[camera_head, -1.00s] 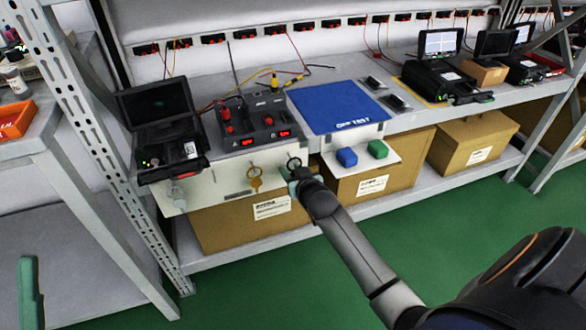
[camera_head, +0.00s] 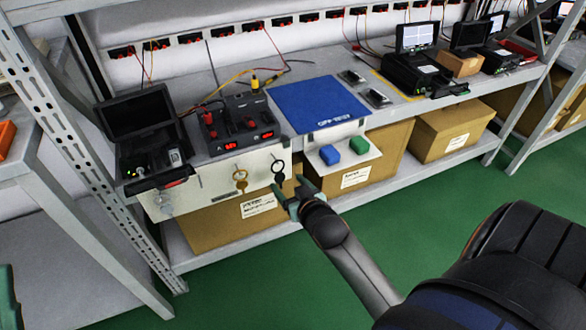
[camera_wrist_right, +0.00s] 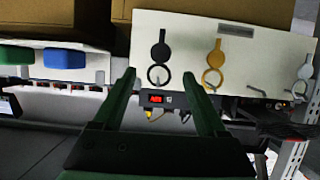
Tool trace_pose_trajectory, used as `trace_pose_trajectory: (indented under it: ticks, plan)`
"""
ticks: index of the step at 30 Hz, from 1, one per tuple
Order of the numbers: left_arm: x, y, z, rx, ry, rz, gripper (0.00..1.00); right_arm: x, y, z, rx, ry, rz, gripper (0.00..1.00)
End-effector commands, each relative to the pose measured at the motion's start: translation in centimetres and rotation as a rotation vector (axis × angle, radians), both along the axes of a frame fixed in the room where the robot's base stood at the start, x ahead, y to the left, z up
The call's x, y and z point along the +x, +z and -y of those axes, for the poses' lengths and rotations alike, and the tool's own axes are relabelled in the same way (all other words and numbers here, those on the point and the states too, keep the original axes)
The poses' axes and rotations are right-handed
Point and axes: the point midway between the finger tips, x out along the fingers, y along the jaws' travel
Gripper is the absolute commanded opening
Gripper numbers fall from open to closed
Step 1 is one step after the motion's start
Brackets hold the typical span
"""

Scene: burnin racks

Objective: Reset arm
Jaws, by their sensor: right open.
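My right gripper (camera_head: 286,190) is open and empty, just below and in front of the white panel (camera_head: 210,190) on the bench front. A black key-shaped tag (camera_head: 279,170) with a ring hangs on that panel, close to the fingertips but apart from them. In the right wrist view the black tag (camera_wrist_right: 161,50) shows between and beyond the two green fingers (camera_wrist_right: 158,80). A gold tag (camera_head: 240,178) and a grey one (camera_head: 165,201) hang further left. A green piece (camera_head: 8,297) at the lower left edge appears to be part of my left gripper; its jaws are not clear.
The bench holds an open black case (camera_head: 145,135), a power unit (camera_head: 238,125) and a blue mat (camera_head: 315,103). Blue (camera_head: 329,154) and green (camera_head: 358,145) blocks sit on a white ledge. Cardboard boxes (camera_head: 360,165) fill the shelf below. The green floor (camera_head: 450,205) in front is clear.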

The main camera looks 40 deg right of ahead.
Motion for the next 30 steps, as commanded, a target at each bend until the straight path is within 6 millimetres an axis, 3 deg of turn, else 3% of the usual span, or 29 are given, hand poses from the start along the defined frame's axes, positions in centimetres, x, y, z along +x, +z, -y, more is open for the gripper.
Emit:
trace_pose_trajectory:
  ticks: [6,17,20,23,27,30]
  plan:
    - [1.9,-1.6,-0.4,-0.007,0.032,-0.111,0.50,-2.1,1.0,-0.6,0.001,0.001,0.002,0.75]
    - [2.1,-2.0,-0.4,-0.005,0.034,-0.128,0.50,-2.2,1.9,-1.1,-0.013,0.022,0.030,0.75]
    - [2.1,-1.9,-0.4,-0.004,0.033,-0.129,0.50,-1.9,4.9,-2.8,-0.061,0.093,0.126,0.75]
    - [2.1,-1.9,-0.4,-0.005,0.033,-0.128,0.50,-2.0,10.3,-6.1,-0.137,0.215,0.299,0.75]
    - [2.1,-1.9,-0.4,-0.005,0.033,-0.128,0.50,-4.5,18.4,-11.6,-0.230,0.390,0.581,0.75]
    - [2.1,-1.9,-0.4,-0.005,0.032,-0.127,0.50,-7.2,23.1,-14.7,-0.268,0.481,0.756,0.75]
